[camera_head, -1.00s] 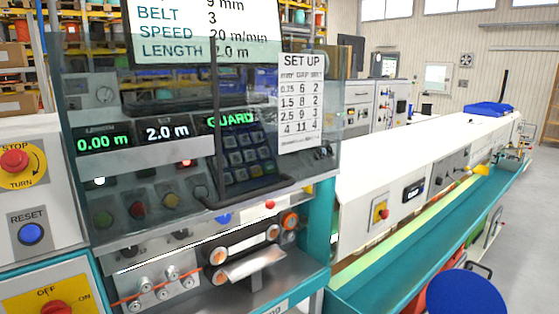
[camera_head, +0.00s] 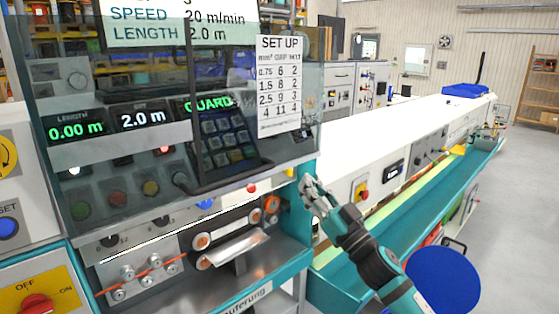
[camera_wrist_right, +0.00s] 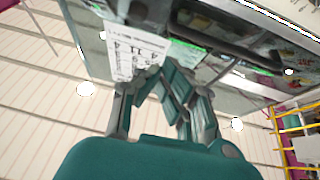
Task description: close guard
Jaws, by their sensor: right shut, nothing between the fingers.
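The guard (camera_head: 300,140) is a tinted see-through panel in front of the machine's control face. It has a black handle (camera_head: 215,188) near its lower edge. The rollers (camera_head: 235,228) below it are uncovered. My right gripper (camera_head: 308,184) is shut and empty beside the machine's right corner, to the right of the handle. I cannot tell whether it touches the guard. In the right wrist view, the gripper fingers (camera_wrist_right: 166,84) are in front of the guard (camera_wrist_right: 90,35), with the handle (camera_wrist_right: 230,45) to their upper right. My left gripper is not in view.
A SET UP card (camera_head: 279,84) shows on the guard's right part. A long white machine with a teal trough (camera_head: 410,230) runs away to the right. A blue round object (camera_head: 442,280) stands at the lower right. The grey floor (camera_head: 515,220) beyond is clear.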

